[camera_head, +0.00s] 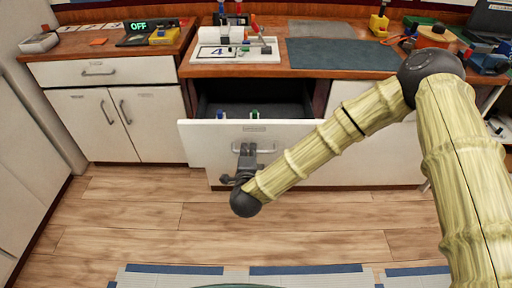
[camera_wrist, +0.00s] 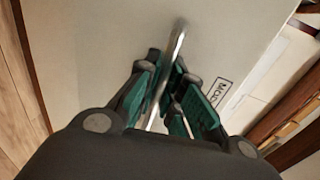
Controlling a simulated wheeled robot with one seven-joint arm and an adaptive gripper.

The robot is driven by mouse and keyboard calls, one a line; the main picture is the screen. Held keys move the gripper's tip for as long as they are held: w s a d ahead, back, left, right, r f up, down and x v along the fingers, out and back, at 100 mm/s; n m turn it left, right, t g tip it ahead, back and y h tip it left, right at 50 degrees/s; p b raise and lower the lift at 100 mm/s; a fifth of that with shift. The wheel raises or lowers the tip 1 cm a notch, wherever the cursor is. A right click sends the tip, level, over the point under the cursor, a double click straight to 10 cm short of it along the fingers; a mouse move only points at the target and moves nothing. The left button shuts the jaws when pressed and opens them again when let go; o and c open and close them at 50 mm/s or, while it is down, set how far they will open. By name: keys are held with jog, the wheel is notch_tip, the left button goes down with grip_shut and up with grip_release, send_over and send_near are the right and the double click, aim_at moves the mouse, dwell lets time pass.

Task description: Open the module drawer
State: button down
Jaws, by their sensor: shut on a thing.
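The module drawer (camera_head: 199,141) is the white-fronted drawer under the middle worktop in the head view. It stands pulled out, and its dark inside shows, with a few small items in it. Its metal bar handle (camera_head: 268,149) runs across the front. My gripper (camera_head: 246,158) is at the middle of this handle. In the wrist view my gripper (camera_wrist: 168,95) has its green-padded fingers shut around the handle bar (camera_wrist: 176,55), against the white drawer front (camera_wrist: 110,30). A label beginning "MOD" shows beside the fingers, partly hidden.
The wooden worktop (camera_head: 280,71) above carries a white block with the number 4, tools and a dark mat (camera_head: 340,54). A closed cabinet (camera_head: 115,120) stands at left. The wooden floor (camera_head: 150,215) before the drawer is clear.

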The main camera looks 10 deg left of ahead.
dwell(0.4)
jog(key=c, duration=1.5)
grip_release()
jog(key=shift+c, duration=0.2)
jog(key=shift+s, duration=0.15)
jog(key=v, duration=1.2)
